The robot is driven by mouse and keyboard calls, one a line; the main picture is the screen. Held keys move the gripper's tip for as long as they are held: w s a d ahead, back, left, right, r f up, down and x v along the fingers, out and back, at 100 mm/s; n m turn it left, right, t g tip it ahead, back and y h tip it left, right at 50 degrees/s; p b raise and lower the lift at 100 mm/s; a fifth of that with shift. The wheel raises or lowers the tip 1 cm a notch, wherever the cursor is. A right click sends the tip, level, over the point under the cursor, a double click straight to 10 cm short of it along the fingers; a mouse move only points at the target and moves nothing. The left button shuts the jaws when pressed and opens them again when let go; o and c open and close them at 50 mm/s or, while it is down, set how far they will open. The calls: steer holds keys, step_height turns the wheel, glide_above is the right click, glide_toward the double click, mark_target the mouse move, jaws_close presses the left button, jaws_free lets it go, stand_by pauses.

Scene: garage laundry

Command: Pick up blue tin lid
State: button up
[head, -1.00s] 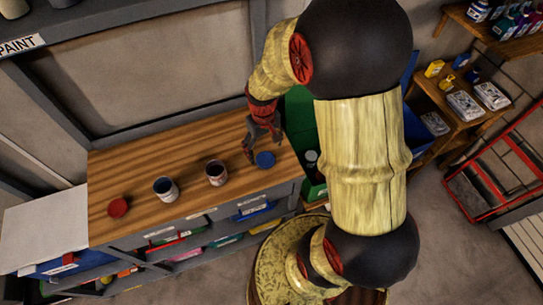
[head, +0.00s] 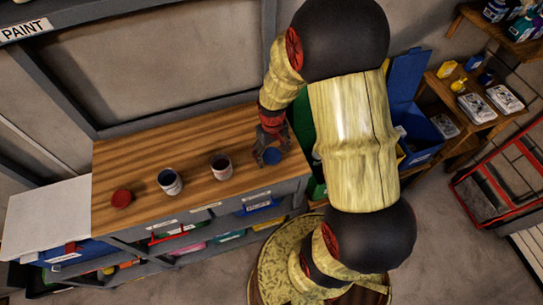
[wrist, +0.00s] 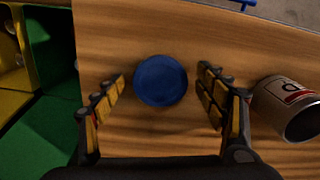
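The blue tin lid (head: 272,156) lies flat on the wooden worktop (head: 130,168), near its right end. It also shows in the wrist view (wrist: 161,81) as a round blue disc between my fingers. My gripper (head: 264,158) is just above the lid and partly in front of it in the head view. In the wrist view my gripper (wrist: 163,88) is open, with one finger on each side of the lid and a gap on both sides. Nothing is held.
Two open paint tins stand to the left, one (head: 221,167) nearer and one (head: 170,182) farther; the nearer shows beside my finger in the wrist view (wrist: 288,105). A red lid (head: 121,198) lies at the far left. Green and yellow bins (wrist: 47,50) are beyond the worktop's end.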

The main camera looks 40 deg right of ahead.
steer(key=c, duration=0.8)
steer(key=shift+o, duration=0.2)
